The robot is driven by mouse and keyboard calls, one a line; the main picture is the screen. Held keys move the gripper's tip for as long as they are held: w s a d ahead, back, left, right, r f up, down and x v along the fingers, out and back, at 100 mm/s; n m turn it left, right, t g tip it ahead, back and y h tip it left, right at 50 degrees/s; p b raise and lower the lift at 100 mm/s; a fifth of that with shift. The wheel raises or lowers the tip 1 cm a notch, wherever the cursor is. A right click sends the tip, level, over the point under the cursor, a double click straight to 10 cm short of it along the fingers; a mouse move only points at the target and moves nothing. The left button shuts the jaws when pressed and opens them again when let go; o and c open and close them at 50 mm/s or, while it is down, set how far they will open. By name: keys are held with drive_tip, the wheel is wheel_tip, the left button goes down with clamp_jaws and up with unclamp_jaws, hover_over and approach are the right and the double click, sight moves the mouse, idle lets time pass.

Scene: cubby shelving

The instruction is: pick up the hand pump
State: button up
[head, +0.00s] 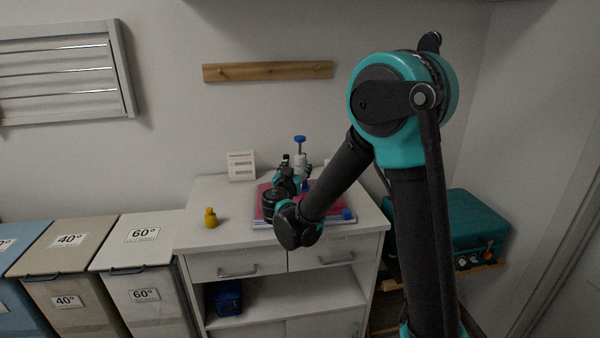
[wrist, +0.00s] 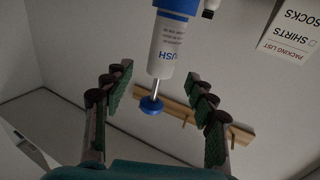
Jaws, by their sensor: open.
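The hand pump (head: 300,160) has a white body and a blue top knob, and stands upright at the back of the white cabinet top. In the wrist view the picture is upside down; the pump's white body (wrist: 166,46) has a blue band, and a thin metal rod leads to a blue knob (wrist: 151,105). My gripper (wrist: 157,76) is open, with one finger on each side of the pump's lower-pictured end and visible gaps to both. In the head view my gripper (head: 291,178) is beside the pump, and my wrist hides part of the pump's lower end.
A pink and blue flat item (head: 262,214) lies under my wrist. A wooden peg rail (head: 268,71) is on the wall. A teal case (head: 465,228) sits right of the cabinet.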

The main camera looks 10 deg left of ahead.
sight(299, 161)
drive_tip(key=shift+w+d, duration=0.15)
drive_tip(key=shift+w, duration=1.35)
drive_tip(key=shift+w+d, duration=0.1)
drive_tip(key=shift+w, duration=1.35)
clamp_jaws()
